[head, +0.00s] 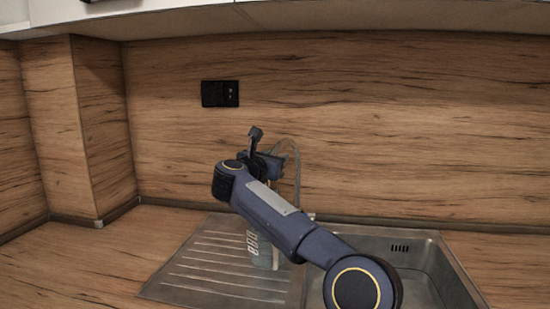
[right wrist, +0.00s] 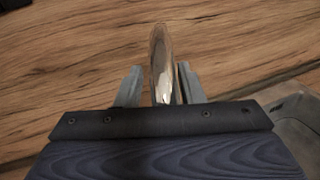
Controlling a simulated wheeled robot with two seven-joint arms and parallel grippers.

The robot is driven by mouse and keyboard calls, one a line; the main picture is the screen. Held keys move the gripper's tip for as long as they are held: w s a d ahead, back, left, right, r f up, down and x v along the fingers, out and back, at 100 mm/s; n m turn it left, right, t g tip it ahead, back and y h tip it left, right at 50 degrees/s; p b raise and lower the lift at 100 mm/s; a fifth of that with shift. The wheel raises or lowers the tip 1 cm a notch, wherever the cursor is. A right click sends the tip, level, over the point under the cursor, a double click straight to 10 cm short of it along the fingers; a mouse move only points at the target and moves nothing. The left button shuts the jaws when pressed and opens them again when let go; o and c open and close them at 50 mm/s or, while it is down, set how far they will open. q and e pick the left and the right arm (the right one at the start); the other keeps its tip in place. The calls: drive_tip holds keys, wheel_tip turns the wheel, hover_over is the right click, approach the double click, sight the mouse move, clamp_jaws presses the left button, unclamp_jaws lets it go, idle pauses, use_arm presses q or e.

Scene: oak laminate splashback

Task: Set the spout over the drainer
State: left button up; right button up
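The spout (head: 296,158) is a thin grey arched tube behind the sink, partly hidden by my right arm in the head view. The drainer (head: 205,265) is the ridged metal board left of the basin (head: 400,270). My right gripper (head: 275,163) is at the spout, up beside its arch. In the right wrist view the shiny spout (right wrist: 161,62) stands between the two fingers of the gripper (right wrist: 160,88). The fingers look apart, with a narrow gap on each side of the spout. The spout's base is hidden. My left gripper is not in view.
A bluish-grey item with pale marks (head: 252,243) shows over the drainer, partly hidden behind my right arm. A black socket (head: 220,94) is on the wood splashback (head: 400,130). Worktop (head: 85,262) left of the drainer is clear. A wall unit overhangs above.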

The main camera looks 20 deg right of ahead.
drive_tip(key=shift+o, duration=0.3)
drive_tip(key=shift+s+a, duration=0.1)
drive_tip(key=shift+s+a, duration=0.25)
drive_tip(key=b+v, duration=0.1)
drive_tip(key=v, duration=0.6)
drive_tip(key=shift+b, duration=0.4)
